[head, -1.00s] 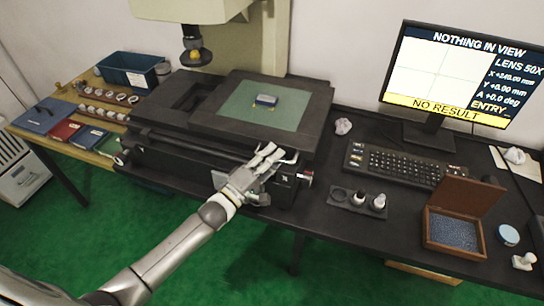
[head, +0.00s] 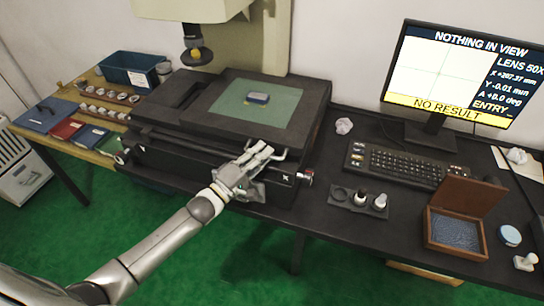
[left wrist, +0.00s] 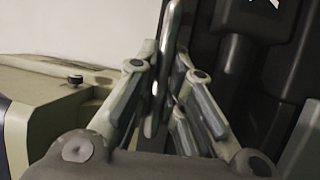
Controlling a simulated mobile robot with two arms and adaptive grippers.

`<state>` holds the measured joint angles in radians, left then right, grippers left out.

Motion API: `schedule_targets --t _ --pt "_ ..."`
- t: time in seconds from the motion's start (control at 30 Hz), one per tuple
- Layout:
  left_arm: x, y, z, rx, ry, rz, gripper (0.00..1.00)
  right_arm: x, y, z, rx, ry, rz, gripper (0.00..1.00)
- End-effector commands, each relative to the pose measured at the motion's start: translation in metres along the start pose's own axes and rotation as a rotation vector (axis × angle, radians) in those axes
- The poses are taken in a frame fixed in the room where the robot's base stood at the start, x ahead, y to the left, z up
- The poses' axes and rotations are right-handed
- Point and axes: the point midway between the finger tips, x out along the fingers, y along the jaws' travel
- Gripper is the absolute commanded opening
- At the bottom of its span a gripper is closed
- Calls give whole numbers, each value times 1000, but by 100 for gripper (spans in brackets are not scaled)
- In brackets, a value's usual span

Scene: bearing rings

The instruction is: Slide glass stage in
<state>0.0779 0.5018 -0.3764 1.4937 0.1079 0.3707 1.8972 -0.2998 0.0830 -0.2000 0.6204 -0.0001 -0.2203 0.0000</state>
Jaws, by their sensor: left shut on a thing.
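The glass stage (head: 285,108) is a green pane in a dark frame on the microscope's base, with a small blue-grey block (head: 258,98) lying on it. The lens head (head: 196,50) hangs behind and to the left of the block. My left gripper (head: 262,154) is at the stage's front edge, shut on a metal handle bar (head: 282,153). In the left wrist view the bar (left wrist: 172,35) runs upright between the fingers. The grasped stretch is partly hidden by the fingers. My right gripper is not in view.
The monitor (head: 458,75) reads "NOTHING IN VIEW", X about +207 mm. A keyboard (head: 408,165), bottle holder (head: 358,200) and open wooden box (head: 455,235) stand to the right. A blue bin (head: 130,70) and several rings (head: 110,95) are on the left bench.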

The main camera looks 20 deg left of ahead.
Motion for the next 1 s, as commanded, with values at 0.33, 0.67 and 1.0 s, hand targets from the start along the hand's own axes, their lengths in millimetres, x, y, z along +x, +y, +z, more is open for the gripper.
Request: schedule_targets --t 0.33,0.67,1.0 --pt "-37 -3 -89 10 5 -4 0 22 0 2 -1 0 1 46" --pt "-66 -3 -158 7 5 -3 0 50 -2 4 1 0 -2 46" --pt "-78 0 -190 3 3 -1 0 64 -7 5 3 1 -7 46"
